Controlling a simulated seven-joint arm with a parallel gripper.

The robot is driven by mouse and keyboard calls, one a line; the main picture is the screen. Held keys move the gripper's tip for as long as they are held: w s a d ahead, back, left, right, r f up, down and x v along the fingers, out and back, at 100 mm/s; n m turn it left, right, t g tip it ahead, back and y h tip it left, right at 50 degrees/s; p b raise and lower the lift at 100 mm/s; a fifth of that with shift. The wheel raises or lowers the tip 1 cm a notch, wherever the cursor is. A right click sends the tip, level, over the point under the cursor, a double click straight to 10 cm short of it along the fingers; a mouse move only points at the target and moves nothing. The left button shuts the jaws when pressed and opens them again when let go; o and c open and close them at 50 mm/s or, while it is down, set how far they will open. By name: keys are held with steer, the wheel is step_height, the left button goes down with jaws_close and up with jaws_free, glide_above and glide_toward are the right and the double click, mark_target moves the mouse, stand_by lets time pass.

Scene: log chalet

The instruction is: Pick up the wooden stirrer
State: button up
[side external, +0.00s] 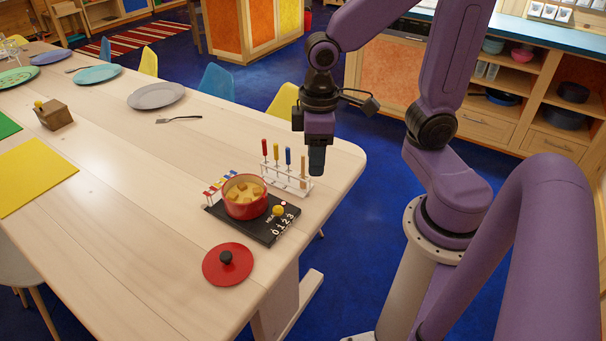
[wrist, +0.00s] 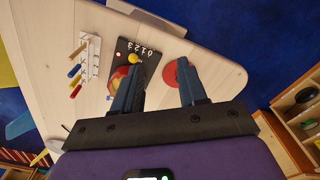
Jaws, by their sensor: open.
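The wooden stirrer (side external: 302,170) is a plain light-brown stick standing upright at the right end of a white rack (side external: 290,179). In the wrist view the wooden stirrer (wrist: 77,52) shows at the upper left, at one end of the rack (wrist: 92,60). My gripper (side external: 316,163) hangs fingers-down close to the rack's right end in the side view. In the wrist view my gripper (wrist: 159,66) is open and empty, with the stirrer well to the left of both fingers. The side view does not settle its exact distance from the stirrer.
Yellow-, blue- and red-handled tools share the rack. In front is a black hot plate (side external: 271,229) with a red pot (side external: 246,209) of food. A red lid (side external: 228,265) lies nearby. Plates, a fork (side external: 179,119) and a wooden block (side external: 53,115) are farther left; the mid-table is clear.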

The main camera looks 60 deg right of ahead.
steer(key=w+d+f+m, duration=0.2)
steer(key=w+d+m, duration=0.45)
steer(key=w, duration=0.35)
steer(key=m, duration=0.7)
glide_above(303, 156)
steer(key=w, duration=0.1)
step_height(303, 156, down, 4)
steer(key=f, duration=1.1)
steer(key=shift+d, duration=0.25)
steer(key=f, duration=0.2)
steer(key=s+f, duration=0.1)
steer(key=shift+a+f, duration=0.1)
steer(key=shift+f, duration=1.15)
steer(key=shift+c, duration=0.2)
jaws_close()
